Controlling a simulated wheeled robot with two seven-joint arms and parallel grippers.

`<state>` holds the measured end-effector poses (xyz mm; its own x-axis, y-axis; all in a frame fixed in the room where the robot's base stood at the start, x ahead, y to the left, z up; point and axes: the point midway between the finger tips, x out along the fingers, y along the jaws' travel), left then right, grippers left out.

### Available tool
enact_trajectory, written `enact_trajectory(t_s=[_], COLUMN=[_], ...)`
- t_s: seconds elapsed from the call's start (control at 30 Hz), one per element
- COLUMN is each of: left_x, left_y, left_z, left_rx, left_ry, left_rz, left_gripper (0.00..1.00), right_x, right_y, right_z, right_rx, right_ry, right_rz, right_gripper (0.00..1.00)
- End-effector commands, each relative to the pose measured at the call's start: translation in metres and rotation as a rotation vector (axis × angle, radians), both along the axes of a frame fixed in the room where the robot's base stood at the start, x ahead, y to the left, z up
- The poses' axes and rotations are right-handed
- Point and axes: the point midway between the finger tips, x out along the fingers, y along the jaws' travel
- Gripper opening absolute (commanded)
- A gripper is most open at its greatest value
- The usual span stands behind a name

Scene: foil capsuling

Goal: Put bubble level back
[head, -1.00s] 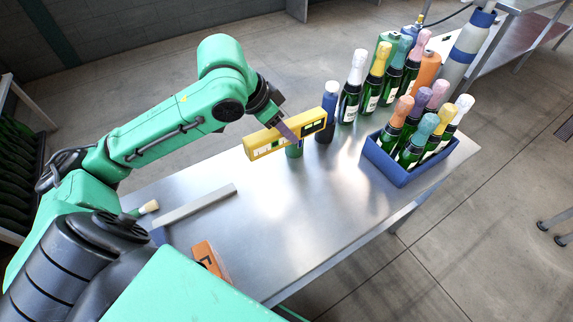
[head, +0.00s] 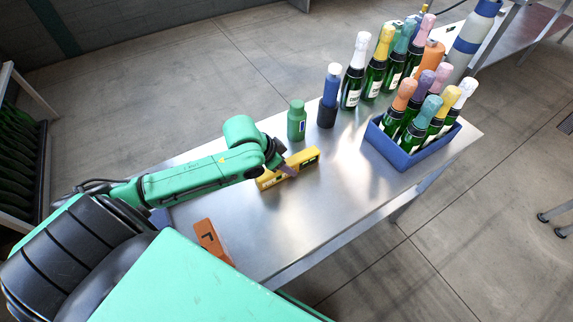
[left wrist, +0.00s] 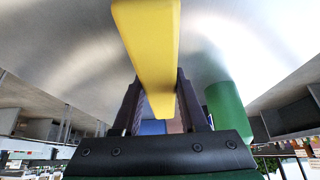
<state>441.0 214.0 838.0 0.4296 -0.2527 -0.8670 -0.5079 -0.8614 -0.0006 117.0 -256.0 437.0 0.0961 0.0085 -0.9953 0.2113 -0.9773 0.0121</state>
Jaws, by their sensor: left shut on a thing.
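The yellow bubble level (head: 309,156) is at or just above the metal table's surface, left of the middle. I cannot tell whether it touches the table. My left gripper (head: 287,170) is shut on it near its middle. In the left wrist view the level (left wrist: 148,40) runs between the two fingers (left wrist: 158,100) and stretches away above them. My right gripper is not in view.
A green bottle (head: 297,121) and a blue bottle with a white cap (head: 329,95) stand behind the level. Several foiled bottles stand in and behind a blue crate (head: 400,158). An orange object (head: 212,242) lies at the front left. The table's middle (head: 340,195) is clear.

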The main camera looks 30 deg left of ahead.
Motion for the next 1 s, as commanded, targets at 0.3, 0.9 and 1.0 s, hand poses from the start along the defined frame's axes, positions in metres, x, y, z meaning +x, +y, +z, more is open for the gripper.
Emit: enact_trajectory(t_s=[0.3, 0.9, 1.0], left_x=[0.000, -0.033, -0.041], left_y=[0.000, 0.019, 0.023], left_z=[0.000, 0.067, 0.083], left_rx=[0.000, -0.001, 0.001], left_ry=[0.000, 0.005, 0.005], left_rz=[0.000, 0.002, -0.001], left_gripper=[0.72, 0.72, 0.72], right_x=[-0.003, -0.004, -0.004], right_y=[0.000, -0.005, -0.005], right_z=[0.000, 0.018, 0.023], right_rx=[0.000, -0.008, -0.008], right_ry=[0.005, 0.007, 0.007], right_rz=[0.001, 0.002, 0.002], right_gripper=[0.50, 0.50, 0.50])
